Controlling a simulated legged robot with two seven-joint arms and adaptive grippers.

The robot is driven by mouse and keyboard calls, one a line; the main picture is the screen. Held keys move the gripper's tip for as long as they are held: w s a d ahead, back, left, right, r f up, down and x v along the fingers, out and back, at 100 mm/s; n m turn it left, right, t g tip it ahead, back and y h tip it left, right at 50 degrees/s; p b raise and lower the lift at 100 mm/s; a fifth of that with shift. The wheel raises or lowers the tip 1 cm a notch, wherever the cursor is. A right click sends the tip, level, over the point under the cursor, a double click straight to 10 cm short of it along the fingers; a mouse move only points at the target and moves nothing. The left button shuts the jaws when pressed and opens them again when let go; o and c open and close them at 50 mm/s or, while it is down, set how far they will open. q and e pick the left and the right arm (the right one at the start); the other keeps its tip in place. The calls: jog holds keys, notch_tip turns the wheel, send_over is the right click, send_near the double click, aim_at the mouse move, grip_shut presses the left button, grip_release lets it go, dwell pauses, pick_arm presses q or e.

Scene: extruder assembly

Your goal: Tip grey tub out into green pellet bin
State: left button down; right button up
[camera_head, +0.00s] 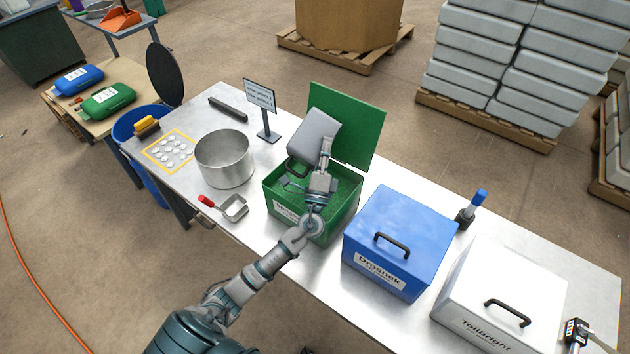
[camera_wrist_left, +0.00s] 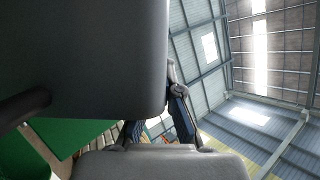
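The grey tub (camera_head: 316,131) is held tilted above the green pellet bin (camera_head: 292,219), in front of its raised green lid (camera_head: 352,128). Its dark handle hangs on the left side. My left gripper (camera_head: 325,150) is at the tub's right edge and appears shut on it; the exact contact is partly hidden. In the left wrist view the tub (camera_wrist_left: 85,55) fills the upper left, with the gripper's fingers beside it. Green contents show inside the bin, partly behind my arm. The tub's inside is hidden.
A closed blue bin (camera_head: 405,232) and a closed white bin (camera_head: 500,290) stand to the right. A metal pot (camera_head: 224,160), a red-handled scoop (camera_head: 232,208) and a sign (camera_head: 260,97) stand left of the green bin.

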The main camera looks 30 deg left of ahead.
pick_arm(q)
jog(key=shift+m+t+h, duration=0.3)
jog(key=shift+m+h, duration=0.1)
jog(key=shift+m, duration=0.2)
jog(key=shift+w+d+r+m+t+h, duration=0.1)
jog(key=shift+d+r+m+t+h, duration=0.05)
jog(key=shift+d+m+h, duration=0.4)
jog(key=shift+d+r+m+t+h, duration=0.15)
jog(key=shift+d+m+h, duration=0.3)
jog(key=shift+m, duration=0.2)
pick_arm(e)
jog(key=shift+w+a+r, duration=0.2)
jog(key=shift+w+r, duration=0.35)
jog(key=shift+r, duration=0.35)
pick_arm(q)
jog(key=shift+a+f, duration=0.1)
jog(key=shift+a, duration=0.25)
pick_arm(e)
jog(key=shift+a, duration=0.2)
pick_arm(q)
jog(key=shift+d, duration=0.2)
pick_arm(e)
jog(key=shift+d, duration=0.15)
pick_arm(q)
jog(key=shift+a, duration=0.15)
